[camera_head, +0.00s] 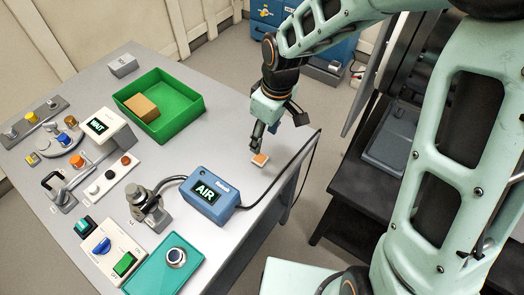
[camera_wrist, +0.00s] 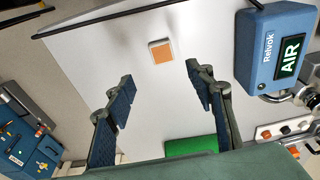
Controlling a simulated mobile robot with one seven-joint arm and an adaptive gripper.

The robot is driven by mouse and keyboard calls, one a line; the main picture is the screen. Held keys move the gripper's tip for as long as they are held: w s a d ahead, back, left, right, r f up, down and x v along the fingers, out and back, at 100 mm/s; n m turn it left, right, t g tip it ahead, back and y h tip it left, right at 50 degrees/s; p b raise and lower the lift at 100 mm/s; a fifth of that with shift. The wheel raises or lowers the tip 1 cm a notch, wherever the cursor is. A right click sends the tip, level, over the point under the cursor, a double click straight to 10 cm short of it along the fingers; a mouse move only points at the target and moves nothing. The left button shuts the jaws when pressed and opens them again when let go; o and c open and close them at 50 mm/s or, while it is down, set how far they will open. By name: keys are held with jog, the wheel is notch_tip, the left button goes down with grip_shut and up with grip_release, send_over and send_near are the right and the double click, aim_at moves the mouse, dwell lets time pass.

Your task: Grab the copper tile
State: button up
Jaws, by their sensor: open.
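The copper tile (camera_head: 260,159) is a small orange-topped square with a pale rim. It lies flat on the grey table (camera_head: 225,120) near the table's right edge. My gripper (camera_head: 263,144) is above the table close to the tile, fingers pointing down. In the wrist view my gripper (camera_wrist: 160,82) is open, with nothing between its fingers. The tile is not touched by the fingers in the wrist view.
A blue AIR box (camera_head: 207,193) with a black cable stands in front of the tile. A green tray (camera_head: 190,103) holding a tan block (camera_head: 141,107) is at the back left. Several switches and valves fill the table's left side. A dark bench (camera_head: 350,190) stands to the right.

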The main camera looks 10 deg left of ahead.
aim_at(260, 158)
jog(key=f, duration=0.3)
jog(key=shift+w+a+f, duration=0.1)
jog(key=shift+a+f, duration=0.2)
jog(key=shift+f, duration=0.1)
jog(key=shift+a+f, duration=0.15)
jog(key=shift+f, duration=1.25)
jog(key=shift+a+f, duration=0.1)
jog(key=shift+f, duration=1.25)
jog(key=c, duration=1)
jog(key=shift+r, duration=0.1)
